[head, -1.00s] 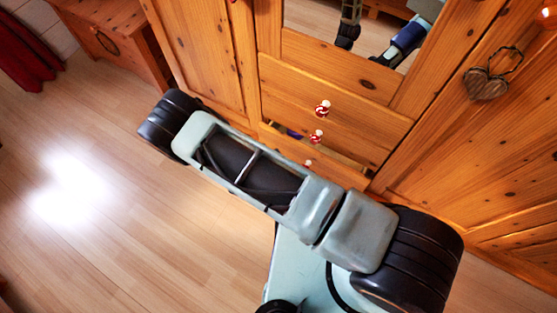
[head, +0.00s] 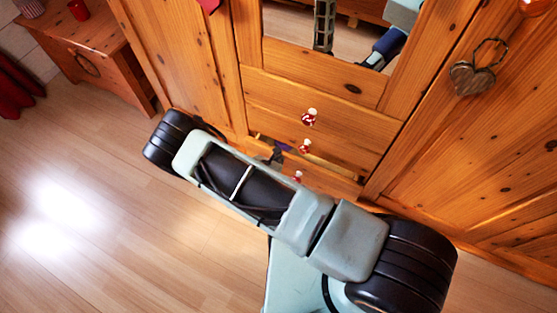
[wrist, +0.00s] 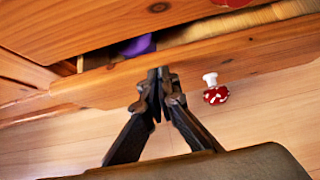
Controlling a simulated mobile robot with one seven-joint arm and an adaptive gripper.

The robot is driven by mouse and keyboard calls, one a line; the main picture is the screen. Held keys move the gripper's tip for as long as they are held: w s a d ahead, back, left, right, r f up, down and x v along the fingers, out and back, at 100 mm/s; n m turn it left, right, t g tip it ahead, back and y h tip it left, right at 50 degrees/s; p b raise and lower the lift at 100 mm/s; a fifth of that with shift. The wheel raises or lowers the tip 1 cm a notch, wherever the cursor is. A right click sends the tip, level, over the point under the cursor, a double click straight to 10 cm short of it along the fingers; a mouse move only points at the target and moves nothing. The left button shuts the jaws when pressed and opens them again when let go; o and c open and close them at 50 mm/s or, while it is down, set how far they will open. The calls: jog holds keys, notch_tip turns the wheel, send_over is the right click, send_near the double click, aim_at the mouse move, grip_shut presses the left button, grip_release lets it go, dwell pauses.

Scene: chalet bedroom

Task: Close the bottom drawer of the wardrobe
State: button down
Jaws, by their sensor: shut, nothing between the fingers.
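The wooden wardrobe (head: 320,88) has a column of drawers with red-and-white mushroom knobs. Its bottom drawer (wrist: 250,62) stands partly open, with a gap behind its front panel. In the head view my arm hides most of this drawer, and its knob (head: 297,177) shows just above the arm. The drawer's knob also shows in the wrist view (wrist: 214,90), right of my fingers. My gripper (wrist: 160,74) is shut and empty, its tips at the drawer front, left of the knob. I cannot tell whether they touch it. In the head view the gripper (head: 275,156) is mostly hidden.
A purple item (wrist: 138,45) lies inside the open drawer. A wooden heart (head: 474,78) hangs on the wardrobe's right door. A small wooden cabinet (head: 92,45) with a red cup (head: 78,10) stands at left. The floor (head: 90,200) at left is clear.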

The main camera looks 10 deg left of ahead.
jog(key=shift+w+d, duration=0.25)
jog(key=shift+w, duration=0.4)
jog(key=shift+w+d, duration=0.25)
jog(key=shift+w, duration=0.35)
jog(key=shift+s+a, duration=0.1)
